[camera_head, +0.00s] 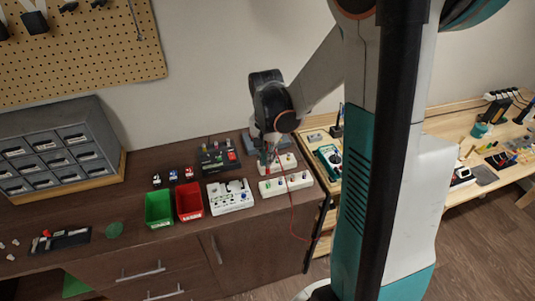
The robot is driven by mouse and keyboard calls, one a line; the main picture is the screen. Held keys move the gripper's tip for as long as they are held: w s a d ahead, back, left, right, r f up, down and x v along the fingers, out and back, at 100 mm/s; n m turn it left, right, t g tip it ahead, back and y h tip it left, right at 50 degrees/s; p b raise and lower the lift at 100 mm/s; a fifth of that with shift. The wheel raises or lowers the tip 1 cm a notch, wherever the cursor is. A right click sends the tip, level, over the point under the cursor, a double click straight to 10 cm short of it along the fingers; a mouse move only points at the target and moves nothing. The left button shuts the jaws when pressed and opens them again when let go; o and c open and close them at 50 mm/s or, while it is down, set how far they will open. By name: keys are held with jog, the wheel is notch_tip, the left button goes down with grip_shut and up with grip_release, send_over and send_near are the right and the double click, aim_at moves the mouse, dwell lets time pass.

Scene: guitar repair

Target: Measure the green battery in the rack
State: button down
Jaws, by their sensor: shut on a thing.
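My gripper (269,157) is over the right part of the brown cabinet top, pointing down. It is shut on a thin probe-like item, small and mostly hidden, with a red lead (292,213) running from near it. The gripper is just above two white racks, a rear one (287,161) and a front one (286,184). The front one holds small coloured pieces, including a green one (267,185) at its left that may be the green battery. I cannot tell whether the probe touches anything. A teal meter (330,156) lies to the right.
A black rack (218,157) with small coloured items stands behind a white device (230,197). Green (158,209) and red (189,202) bins stand left of it. My arm hides part of the right bench.

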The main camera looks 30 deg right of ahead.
jog(key=shift+f+b, duration=0.35)
jog(key=shift+f, duration=0.5)
jog(key=shift+f+b, duration=0.6)
jog(key=shift+b, duration=0.2)
dwell(3.0)
dwell(0.5)
jog(key=shift+r+p, duration=2.1)
jog(key=shift+r, duration=0.95)
jog(key=shift+f, duration=0.1)
